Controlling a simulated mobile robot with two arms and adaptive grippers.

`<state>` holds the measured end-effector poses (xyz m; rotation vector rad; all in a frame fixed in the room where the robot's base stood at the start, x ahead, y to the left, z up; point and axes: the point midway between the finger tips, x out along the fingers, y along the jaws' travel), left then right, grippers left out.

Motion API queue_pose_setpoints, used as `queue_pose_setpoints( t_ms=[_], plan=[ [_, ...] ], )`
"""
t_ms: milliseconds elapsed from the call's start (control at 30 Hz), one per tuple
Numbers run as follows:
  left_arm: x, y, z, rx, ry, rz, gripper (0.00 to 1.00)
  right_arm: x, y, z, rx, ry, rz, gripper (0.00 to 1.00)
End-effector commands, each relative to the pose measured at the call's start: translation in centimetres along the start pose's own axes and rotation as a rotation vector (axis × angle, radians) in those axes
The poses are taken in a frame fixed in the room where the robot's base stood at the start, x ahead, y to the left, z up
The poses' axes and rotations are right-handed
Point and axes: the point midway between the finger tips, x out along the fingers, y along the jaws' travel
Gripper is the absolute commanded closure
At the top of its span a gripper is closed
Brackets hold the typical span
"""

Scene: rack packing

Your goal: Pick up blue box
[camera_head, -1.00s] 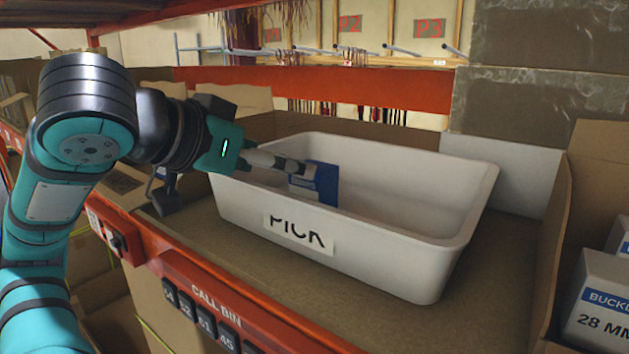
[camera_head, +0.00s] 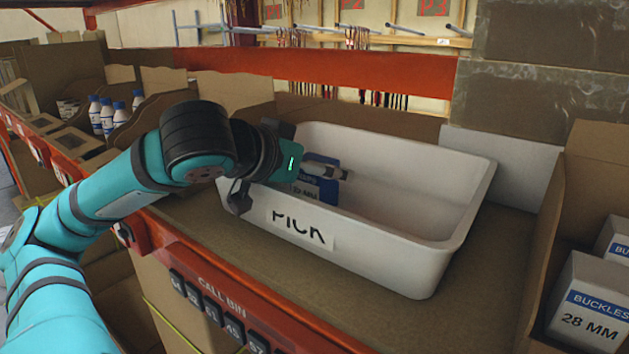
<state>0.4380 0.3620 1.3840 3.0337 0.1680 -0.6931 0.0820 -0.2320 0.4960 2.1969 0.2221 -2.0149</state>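The blue box (camera_head: 328,192), blue and white with printed text, stands inside the white bin (camera_head: 400,268) marked "PICK", near its left end. My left gripper (camera_head: 335,169) reaches over the bin's left end. The lower part of the box is partly hidden by the bin's front wall. My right gripper is not in view.
A cardboard carton (camera_head: 560,200) with white-and-blue buckle boxes (camera_head: 590,305) stands at the right. White bottles with blue caps (camera_head: 107,115) are at the far left. An orange shelf beam (camera_head: 390,73) runs behind. The bin's right part is empty.

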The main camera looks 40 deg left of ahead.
Motion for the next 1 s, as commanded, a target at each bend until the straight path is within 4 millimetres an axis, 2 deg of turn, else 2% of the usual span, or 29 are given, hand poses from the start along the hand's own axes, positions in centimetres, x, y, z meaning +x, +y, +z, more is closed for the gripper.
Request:
queue_pose_setpoints(
  t_ms=[67, 500, 800, 1000],
  plan=[
    [0.0, 0.0, 0.0, 0.000, 0.000, 0.000, 0.23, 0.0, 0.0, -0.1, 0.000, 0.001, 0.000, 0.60],
    [0.0, 0.0, 0.0, 0.000, -0.001, 0.000, 0.80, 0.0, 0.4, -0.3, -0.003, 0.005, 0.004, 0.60],
    [-0.1, 0.0, -0.2, 0.001, 0.001, -0.001, 0.81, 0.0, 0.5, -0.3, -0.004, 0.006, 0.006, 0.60],
    [-0.8, -0.1, -1.7, 0.003, 0.002, -0.004, 0.81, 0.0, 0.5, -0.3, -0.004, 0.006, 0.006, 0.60]
  ],
)
